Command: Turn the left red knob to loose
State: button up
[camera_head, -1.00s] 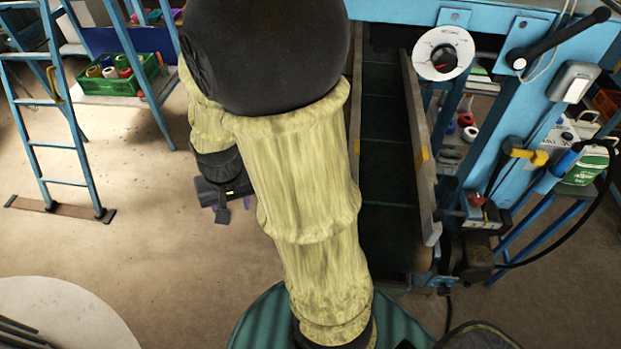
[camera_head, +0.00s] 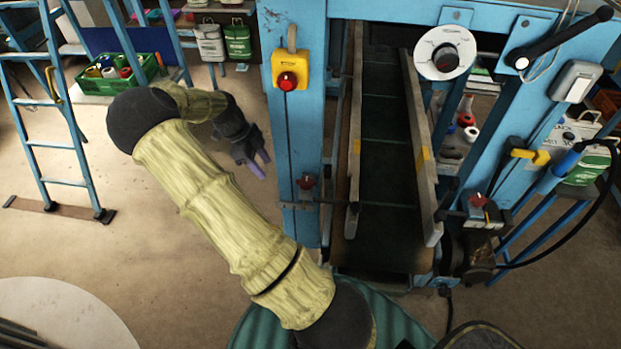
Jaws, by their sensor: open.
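The left red knob (camera_head: 307,182) sits on a dark bracket low on the left blue post, beside the conveyor. It is small here, and I cannot tell its turn angle. A second red knob (camera_head: 478,200) sits on the bracket right of the conveyor. My gripper (camera_head: 257,168) has purple fingertips, is open and empty, and hangs left of the blue post, apart from the left knob.
A yellow box with a red button (camera_head: 288,80) is on the blue post (camera_head: 304,135) above the left knob. The conveyor (camera_head: 385,150) runs between two side rails. A ladder (camera_head: 50,110) and green crate (camera_head: 118,74) stand left. Floor left of the post is clear.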

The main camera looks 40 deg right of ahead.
jog(key=shift+s, duration=0.1)
jog(key=p, duration=0.2)
send_over(313, 182)
jog(key=w+a, duration=0.2)
jog(key=shift+d+r, duration=0.1)
jog(key=shift+d, duration=0.05)
jog(key=p+x, duration=0.1)
jog(key=x, duration=0.3)
jog(key=shift+s+d+f, duration=0.15)
jog(key=shift+s+f, duration=0.05)
jog(key=shift+f, duration=0.35)
jog(key=c, duration=0.9)
